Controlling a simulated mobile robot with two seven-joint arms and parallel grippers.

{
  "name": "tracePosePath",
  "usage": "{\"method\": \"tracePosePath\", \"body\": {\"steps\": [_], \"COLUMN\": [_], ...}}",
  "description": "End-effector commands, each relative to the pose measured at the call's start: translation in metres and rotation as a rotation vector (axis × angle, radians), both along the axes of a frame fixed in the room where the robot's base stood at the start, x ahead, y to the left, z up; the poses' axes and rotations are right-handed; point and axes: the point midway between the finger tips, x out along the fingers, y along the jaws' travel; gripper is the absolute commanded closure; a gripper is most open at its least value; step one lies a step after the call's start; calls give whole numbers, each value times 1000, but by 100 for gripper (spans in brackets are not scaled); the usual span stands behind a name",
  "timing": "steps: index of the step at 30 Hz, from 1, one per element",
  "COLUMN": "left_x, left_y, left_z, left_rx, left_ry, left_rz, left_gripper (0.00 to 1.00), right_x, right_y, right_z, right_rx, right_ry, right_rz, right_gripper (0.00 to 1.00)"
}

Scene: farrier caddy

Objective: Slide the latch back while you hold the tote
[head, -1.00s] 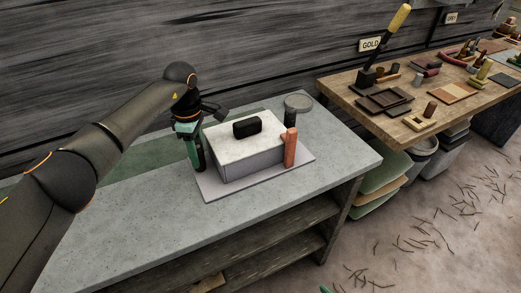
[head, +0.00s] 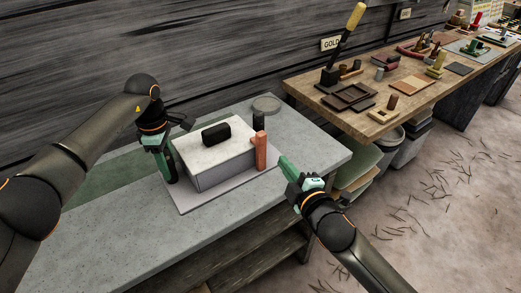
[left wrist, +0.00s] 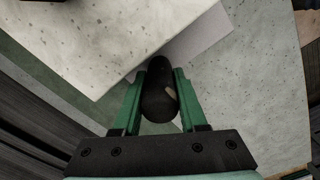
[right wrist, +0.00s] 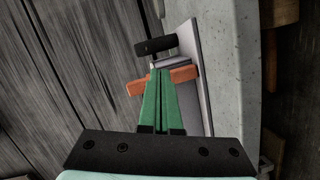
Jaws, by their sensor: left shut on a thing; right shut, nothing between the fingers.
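The tote, a box with a pale speckled top (head: 214,146) and grey sides, sits on a thin grey base plate (head: 196,206) on the bench. A black block (head: 216,134) is on its top. An upright orange bar (head: 261,150), perhaps the latch, stands at its right end beside a black post (head: 259,121). My left gripper (head: 164,162) is shut on a dark rounded grip (left wrist: 158,98) at the tote's left end. My right gripper (head: 283,160) is shut and empty, just right of the orange bar. In the right wrist view its fingertips (right wrist: 160,72) overlap the orange bar (right wrist: 184,75); contact is unclear.
The grey bench top (head: 110,232) is clear in front of the tote. A round grey disc (head: 266,104) lies behind it. A wooden bench (head: 385,123) with blocks and trays stands to the right. A dark plank wall (head: 180,50) is behind.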

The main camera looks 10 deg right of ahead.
Motion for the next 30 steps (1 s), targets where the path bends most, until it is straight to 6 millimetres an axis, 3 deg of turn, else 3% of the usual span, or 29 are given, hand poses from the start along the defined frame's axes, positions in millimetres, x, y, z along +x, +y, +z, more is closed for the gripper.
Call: {"method": "tracePosePath", "body": {"steps": [1,6,15,23,26,30], "left_x": [-1,-1,-1,-1,-1,-1], "left_y": [0,0,0,0,0,0], "left_z": [-1,-1,-2,-2,-2,-2], "left_rx": [2,2,2,2,2,2], "left_ry": [3,3,3,3,3,4], "left_rz": [0,0,0,-1,-1,-1], "left_gripper": [100,100,100,100,100,100], "right_x": [15,51,93,102,94,74], "right_y": [-1,-1,-4,-11,3,39], "right_z": [2,-1,16,58,82,112], "right_rx": [63,307,654,885,938,946], "right_ry": [39,227,551,806,902,1018], "right_rz": [-18,-96,-289,-515,-557,-532], "right_gripper": [100,100,100,100,100,100]}}
